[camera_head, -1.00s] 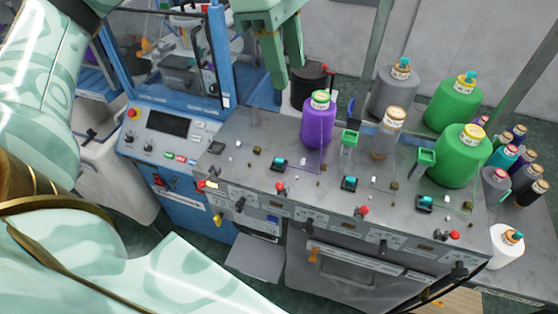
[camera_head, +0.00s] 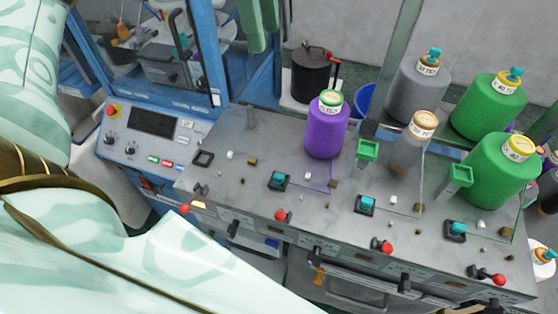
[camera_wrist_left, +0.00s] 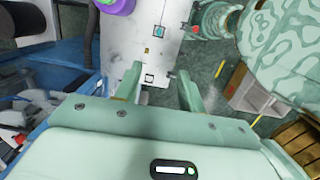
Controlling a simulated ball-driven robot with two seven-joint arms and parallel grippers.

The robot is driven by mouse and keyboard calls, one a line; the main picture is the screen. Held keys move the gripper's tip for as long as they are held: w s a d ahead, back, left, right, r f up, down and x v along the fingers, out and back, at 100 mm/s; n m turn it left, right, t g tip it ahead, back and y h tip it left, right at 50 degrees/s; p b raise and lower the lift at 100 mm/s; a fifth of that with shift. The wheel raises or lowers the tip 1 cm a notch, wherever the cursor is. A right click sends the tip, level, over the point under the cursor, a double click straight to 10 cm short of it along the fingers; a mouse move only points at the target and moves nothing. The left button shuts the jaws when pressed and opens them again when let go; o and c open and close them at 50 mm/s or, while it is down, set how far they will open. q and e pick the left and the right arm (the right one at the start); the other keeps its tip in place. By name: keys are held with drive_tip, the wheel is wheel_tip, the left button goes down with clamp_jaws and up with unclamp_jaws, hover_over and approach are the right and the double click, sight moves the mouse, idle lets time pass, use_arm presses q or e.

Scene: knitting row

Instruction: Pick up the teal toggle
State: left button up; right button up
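Several teal toggles sit in black square bases on the grey machine top: a left one (camera_head: 279,178), a middle one (camera_head: 366,202) and a right one (camera_head: 457,229). I cannot tell which one is meant. An empty black square frame (camera_head: 203,158) lies further left. My left gripper (camera_head: 258,35) shows only by its fingers at the top edge, beyond the toggles. In the left wrist view the gripper (camera_wrist_left: 160,72) is open and empty, with a black frame (camera_wrist_left: 149,78) between its fingers and a teal toggle (camera_wrist_left: 158,31) beyond. My right gripper is not in view.
A purple yarn cone (camera_head: 327,128) stands behind the left toggle. Green cones (camera_head: 497,170) and a grey cone (camera_head: 416,90) stand to the right. Red-knobbed levers (camera_head: 282,215) line the front edge. A control panel (camera_head: 150,135) is at the left.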

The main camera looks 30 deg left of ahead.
use_arm(q)
drive_tip(key=b, duration=1.5)
approach(279, 175)
drive_tip(key=f+b, duration=0.2)
drive_tip(key=shift+w+d+f, duration=0.15)
drive_tip(key=shift+w+f, duration=0.15)
drive_tip(key=f, duration=0.6)
drive_tip(key=shift+d+b, duration=0.25)
drive_tip(key=shift+b, duration=0.1)
drive_tip(key=shift+s, duration=0.1)
drive_tip(key=shift+c, duration=0.3)
clamp_jaws()
